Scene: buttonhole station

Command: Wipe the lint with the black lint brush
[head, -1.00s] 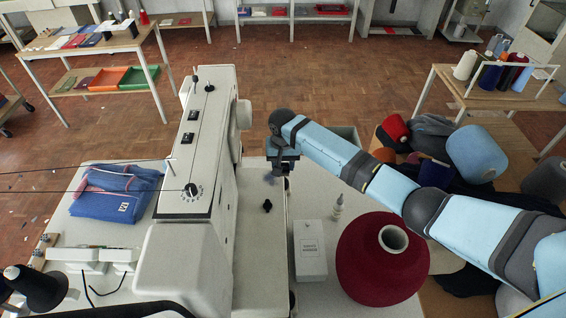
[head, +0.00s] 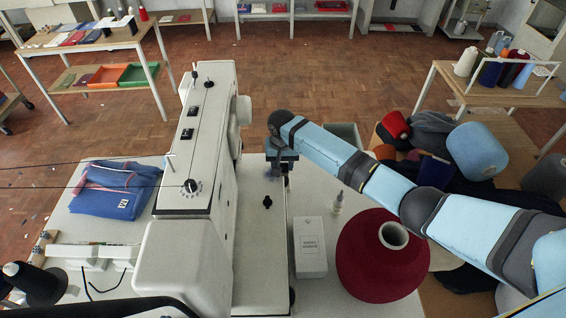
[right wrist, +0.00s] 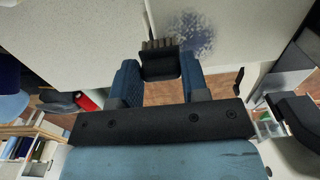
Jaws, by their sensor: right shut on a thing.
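My right gripper (head: 280,168) is over the white machine bed, right of the sewing machine head. In the right wrist view, its two blue fingers (right wrist: 160,82) are shut on the black lint brush (right wrist: 160,66). The brush's short bristles (right wrist: 158,44) point toward the pale surface; whether they touch it I cannot tell. The lint (right wrist: 190,36) is a speckled blue-grey patch just beside and beyond the bristles. In the head view, the gripper hides most of the brush. My left gripper is not in view.
The white sewing machine (head: 201,130) stands close left of my gripper. A white box (head: 310,248), a small bottle (head: 338,201) and a large dark red cone (head: 375,270) stand to the right. A blue folded cloth (head: 115,190) lies at the left.

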